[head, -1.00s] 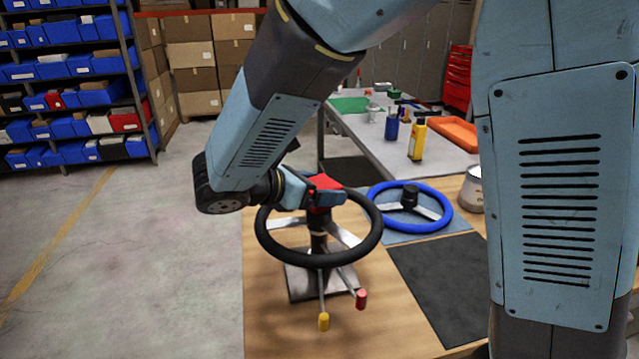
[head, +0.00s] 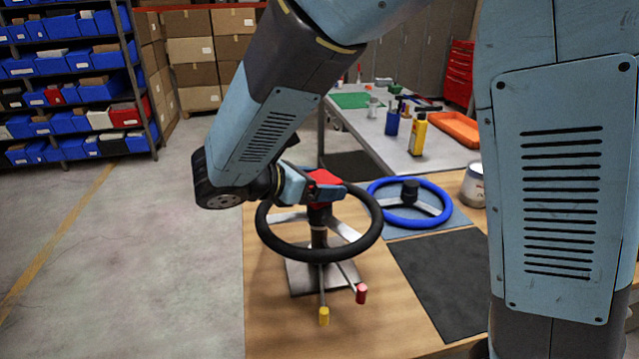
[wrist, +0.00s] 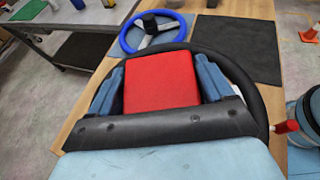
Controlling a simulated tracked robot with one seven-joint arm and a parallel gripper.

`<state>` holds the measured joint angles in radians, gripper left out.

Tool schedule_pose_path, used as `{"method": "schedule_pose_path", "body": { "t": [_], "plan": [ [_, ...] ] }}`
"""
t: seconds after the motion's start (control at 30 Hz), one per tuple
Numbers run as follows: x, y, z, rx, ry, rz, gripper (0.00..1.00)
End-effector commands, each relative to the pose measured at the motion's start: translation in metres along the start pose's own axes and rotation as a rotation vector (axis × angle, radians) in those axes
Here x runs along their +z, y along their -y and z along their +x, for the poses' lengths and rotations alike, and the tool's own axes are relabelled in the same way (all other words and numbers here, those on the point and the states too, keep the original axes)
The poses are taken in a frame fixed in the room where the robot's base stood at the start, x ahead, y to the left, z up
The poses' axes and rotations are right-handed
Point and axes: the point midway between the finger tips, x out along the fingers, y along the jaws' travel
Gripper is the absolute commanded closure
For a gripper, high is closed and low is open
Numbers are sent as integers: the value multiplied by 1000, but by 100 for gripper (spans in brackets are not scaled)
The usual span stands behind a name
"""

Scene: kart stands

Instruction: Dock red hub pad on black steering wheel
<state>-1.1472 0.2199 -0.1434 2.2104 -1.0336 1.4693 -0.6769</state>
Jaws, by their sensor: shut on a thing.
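The black steering wheel (head: 318,257) stands on a column with a square base on the wooden table, its rim level. The red hub pad (head: 323,178) is between the fingers of my gripper (head: 325,190), at the centre of the wheel over the hub. My gripper is shut on the pad's two sides. In the wrist view the red hub pad (wrist: 160,80) lies flat between the two blue fingers, with the black rim (wrist: 245,80) behind it. The underside of the pad is hidden, so I cannot tell whether it touches the hub.
A blue steering wheel (head: 410,222) lies on a mat to the right. A dark mat (head: 440,270) is in front of it. Yellow-tipped (head: 324,316) and red-tipped (head: 361,293) levers stick out below the black wheel. A yellow bottle (head: 418,134) stands on the back table.

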Motion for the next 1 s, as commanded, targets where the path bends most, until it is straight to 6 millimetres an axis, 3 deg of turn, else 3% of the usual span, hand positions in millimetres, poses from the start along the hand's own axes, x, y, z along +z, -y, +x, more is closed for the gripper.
{"method": "schedule_pose_path", "body": {
  "t": [1.0],
  "plan": [
    [-5,0,4,-2,1,1,50]
  ]
}}
